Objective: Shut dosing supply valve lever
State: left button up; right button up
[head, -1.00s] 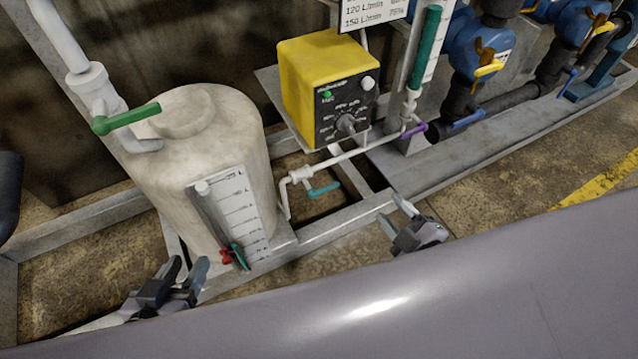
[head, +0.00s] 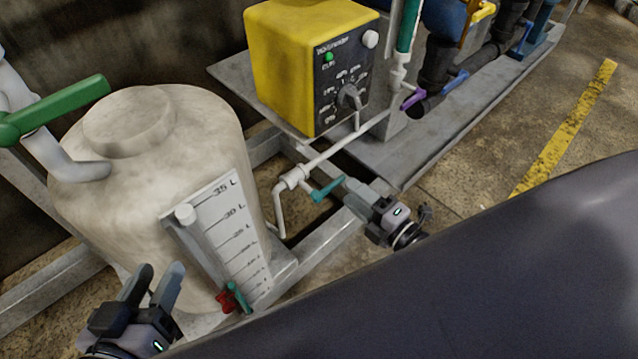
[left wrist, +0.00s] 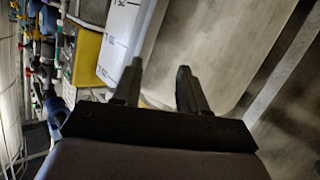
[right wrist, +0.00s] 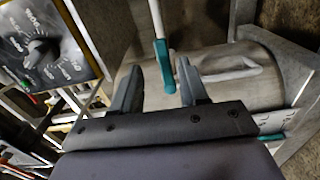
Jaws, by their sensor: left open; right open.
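The teal valve lever (head: 328,190) sits on the thin white pipe (head: 345,150) between the white tank and the yellow dosing pump. It sticks out to the right, at an angle to the pipe. My right gripper (head: 350,186) is open just right of the lever's free end. In the right wrist view the teal lever (right wrist: 163,68) shows ahead of and between the open fingers (right wrist: 158,92); I cannot tell whether they touch it. My left gripper (head: 160,278) is open and empty in front of the tank. The left wrist view shows its fingers (left wrist: 157,85) apart.
The white tank (head: 150,190) with a level scale stands left; a red and teal valve (head: 232,298) is at its base. A large green lever (head: 60,108) is at upper left. The yellow pump (head: 300,70) stands behind the pipe. A purple lever (head: 412,99) is further right.

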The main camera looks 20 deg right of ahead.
aim_at(338, 185)
jog(key=shift+w+a+f, duration=0.2)
jog(key=shift+w+f, duration=0.1)
jog(key=b+x, duration=0.2)
jog(key=x, duration=0.3)
jog(key=shift+w+a, duration=0.1)
jog(key=shift+w, duration=0.25)
pick_arm(q)
jog(key=shift+a+m+t, duration=0.4)
jog(key=shift+a+t, duration=0.1)
jog(key=shift+a, duration=0.2)
pick_arm(e)
jog(key=shift+w+a+r, duration=0.1)
jog(key=shift+w+a, duration=0.15)
jog(key=shift+w, duration=0.35)
grip_shut()
